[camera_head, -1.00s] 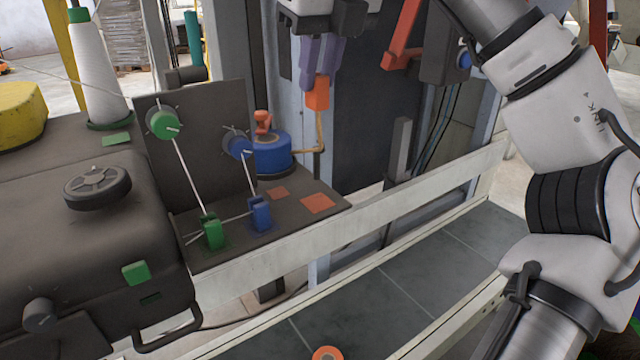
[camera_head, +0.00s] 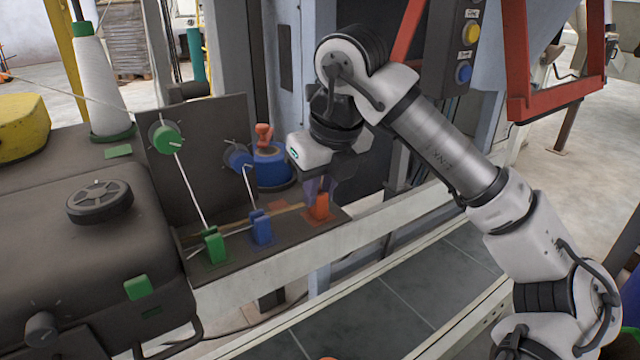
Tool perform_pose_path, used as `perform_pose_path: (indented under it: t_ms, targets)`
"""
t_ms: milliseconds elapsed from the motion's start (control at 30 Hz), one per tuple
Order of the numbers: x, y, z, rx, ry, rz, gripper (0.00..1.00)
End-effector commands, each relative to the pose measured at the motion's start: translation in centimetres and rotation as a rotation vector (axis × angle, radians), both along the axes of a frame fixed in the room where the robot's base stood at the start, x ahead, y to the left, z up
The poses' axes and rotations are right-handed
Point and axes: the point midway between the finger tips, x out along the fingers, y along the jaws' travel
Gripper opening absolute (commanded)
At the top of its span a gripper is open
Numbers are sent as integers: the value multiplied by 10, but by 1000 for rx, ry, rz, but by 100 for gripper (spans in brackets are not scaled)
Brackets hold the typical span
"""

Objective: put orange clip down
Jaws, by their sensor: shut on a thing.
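My gripper (camera_head: 318,188), with purple fingers pointing down, is shut on the orange clip (camera_head: 318,208). The clip is upright at the right end of the dark shelf (camera_head: 285,236), over the place of the larger orange square. The clip mostly hides that square, and I cannot tell if its base touches the shelf. A tan strand (camera_head: 250,217) runs from the clip's side leftward. The green clip (camera_head: 214,245) and the blue clip (camera_head: 260,228) stand in a row to its left.
A blue pot with an orange top (camera_head: 270,166) stands behind the clips, close to my gripper. An upright dark panel holds green (camera_head: 165,137) and blue (camera_head: 238,158) dials with strands. A pale rail (camera_head: 262,268) runs along the shelf's front.

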Motion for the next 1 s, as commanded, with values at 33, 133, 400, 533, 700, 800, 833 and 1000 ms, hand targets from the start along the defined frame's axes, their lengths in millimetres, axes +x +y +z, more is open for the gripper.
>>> perform_pose_path:
  t_ms: [33,133,400,533,700,800,833,1000]
  targets:
    - [0,0,1,0,-1,0,0]
    - [0,0,1,-1,0,-1,0]
    - [0,0,-2,-1,0,-1,33]
    - [0,0,-2,-1,0,-1,41]
    - [0,0,-2,-1,0,-1,41]
    - [0,0,1,0,0,-1,41]
    - [0,0,3,0,0,-1,41]
    - [-6,-5,25,-3,-4,-5,41]
